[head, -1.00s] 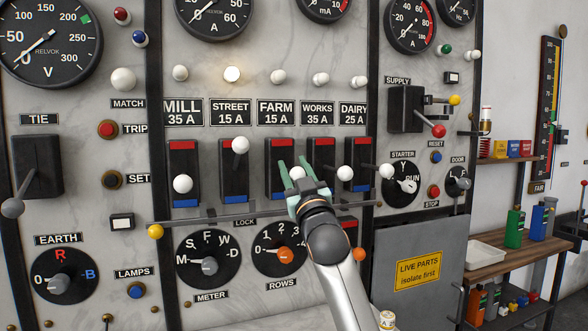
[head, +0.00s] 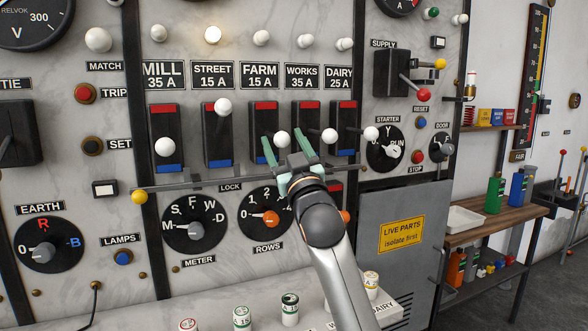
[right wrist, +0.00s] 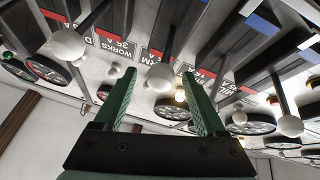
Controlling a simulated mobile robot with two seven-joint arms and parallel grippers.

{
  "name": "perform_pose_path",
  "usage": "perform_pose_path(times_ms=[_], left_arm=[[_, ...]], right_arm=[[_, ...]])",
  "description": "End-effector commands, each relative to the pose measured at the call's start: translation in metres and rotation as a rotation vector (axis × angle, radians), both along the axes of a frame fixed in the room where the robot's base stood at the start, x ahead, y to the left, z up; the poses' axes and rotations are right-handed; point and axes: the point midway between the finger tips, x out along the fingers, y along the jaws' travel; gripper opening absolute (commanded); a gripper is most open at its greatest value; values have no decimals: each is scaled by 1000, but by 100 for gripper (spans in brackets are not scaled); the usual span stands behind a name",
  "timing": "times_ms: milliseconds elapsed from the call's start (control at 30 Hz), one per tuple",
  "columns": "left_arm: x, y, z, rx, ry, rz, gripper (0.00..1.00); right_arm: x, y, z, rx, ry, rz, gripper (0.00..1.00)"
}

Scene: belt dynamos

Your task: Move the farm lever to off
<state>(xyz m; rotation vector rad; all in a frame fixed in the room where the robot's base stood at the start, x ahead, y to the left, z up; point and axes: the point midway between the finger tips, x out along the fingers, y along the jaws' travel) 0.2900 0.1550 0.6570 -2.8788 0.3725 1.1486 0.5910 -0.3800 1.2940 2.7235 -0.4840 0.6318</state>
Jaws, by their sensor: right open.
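The lamp above FARM (head: 261,37) is unlit. My left gripper is out of view.
The STREET knob (head: 222,107) stands high and its lamp (head: 213,34) is lit. The WORKS knob (head: 329,135) is close to the right of my gripper. A LOCK bar (head: 205,184) runs below the switches. Several labelled cylinders stand on the ledge below.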

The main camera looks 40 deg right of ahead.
Motion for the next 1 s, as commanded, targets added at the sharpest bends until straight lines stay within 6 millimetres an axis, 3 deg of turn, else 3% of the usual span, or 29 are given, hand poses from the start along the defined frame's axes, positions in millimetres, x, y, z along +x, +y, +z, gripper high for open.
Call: perform_pose_path(times_ms=[200,400,1000], left_arm=[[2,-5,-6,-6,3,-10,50],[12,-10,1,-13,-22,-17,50],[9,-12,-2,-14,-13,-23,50]], right_arm=[[-37,12,-23,0,0,1,73],[-60,19,-35,0,2,0,73],[-70,21,-39,0,1,0,73]])
